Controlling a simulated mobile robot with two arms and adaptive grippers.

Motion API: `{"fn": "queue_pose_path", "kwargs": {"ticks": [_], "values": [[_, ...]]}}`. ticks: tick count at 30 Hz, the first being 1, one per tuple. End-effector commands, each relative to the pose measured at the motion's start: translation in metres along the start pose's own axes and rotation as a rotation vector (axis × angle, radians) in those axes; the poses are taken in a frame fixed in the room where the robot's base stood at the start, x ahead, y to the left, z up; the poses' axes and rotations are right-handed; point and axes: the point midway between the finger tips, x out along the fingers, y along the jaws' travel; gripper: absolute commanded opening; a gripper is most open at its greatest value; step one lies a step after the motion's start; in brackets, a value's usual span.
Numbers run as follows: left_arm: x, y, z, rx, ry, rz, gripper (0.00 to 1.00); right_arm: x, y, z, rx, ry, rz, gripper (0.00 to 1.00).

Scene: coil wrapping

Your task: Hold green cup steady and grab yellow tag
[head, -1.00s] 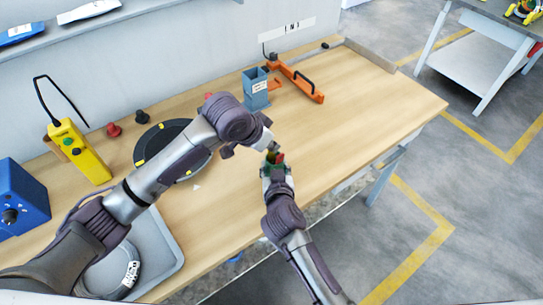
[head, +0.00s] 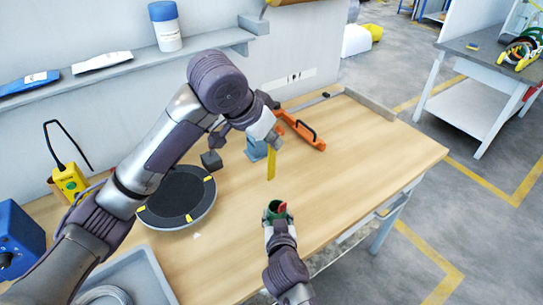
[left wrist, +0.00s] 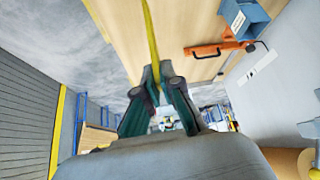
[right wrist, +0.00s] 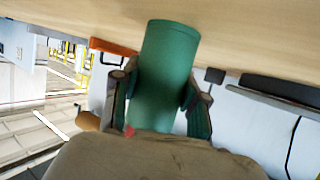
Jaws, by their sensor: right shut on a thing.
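The green cup (head: 268,214) is in my right gripper (head: 279,212), low over the front of the table in the head view. In the right wrist view the cup (right wrist: 166,68) stands between the two fingers, which press on its sides. Something small and red shows at the cup in the head view. The yellow tag (head: 271,164) is a thin strip hanging down from my left gripper (head: 275,142), above and apart from the cup. In the left wrist view the strip (left wrist: 151,32) runs out from between the closed fingertips (left wrist: 156,72).
A round black turntable (head: 170,204) lies left of the cup. A blue-grey holder (head: 254,150) and an orange tool (head: 303,131) stand behind my left gripper. A grey tray (head: 135,275) is at the front left. The table's right part is clear.

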Motion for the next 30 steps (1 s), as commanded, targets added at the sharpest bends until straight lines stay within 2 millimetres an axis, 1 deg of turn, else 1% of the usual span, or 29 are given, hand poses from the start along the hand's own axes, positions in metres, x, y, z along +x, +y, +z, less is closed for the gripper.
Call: {"fn": "queue_pose_path", "kwargs": {"ticks": [3,11,12,14,15,17,26,30], "values": [[-0.006,0.000,-0.004,0.000,-0.001,0.001,0.00,0.000,0.000,0.002,0.000,-0.004,0.001,0.09],[-0.007,0.001,-0.004,0.000,-0.001,0.002,0.00,0.000,0.000,0.002,0.000,-0.004,0.000,0.09],[-0.007,0.001,-0.004,0.000,-0.001,0.002,0.00,0.000,0.000,0.002,0.000,-0.004,0.000,0.47],[-0.007,0.001,-0.004,0.000,-0.001,0.002,0.00,0.000,0.000,0.002,0.000,-0.004,0.000,0.56],[-0.007,0.001,-0.004,0.000,-0.001,0.002,0.00,0.000,0.000,0.002,0.000,-0.003,0.000,0.63],[-0.006,0.001,-0.004,0.000,-0.001,0.002,0.00,0.000,0.000,0.001,0.000,-0.002,0.000,0.72],[-0.006,0.001,-0.004,0.000,-0.001,0.002,0.00,-0.001,0.000,0.000,0.000,0.000,-0.001,0.72],[-0.006,0.001,-0.004,0.000,-0.001,0.002,0.00,-0.010,0.000,0.000,-0.001,0.001,0.000,0.72]]}}
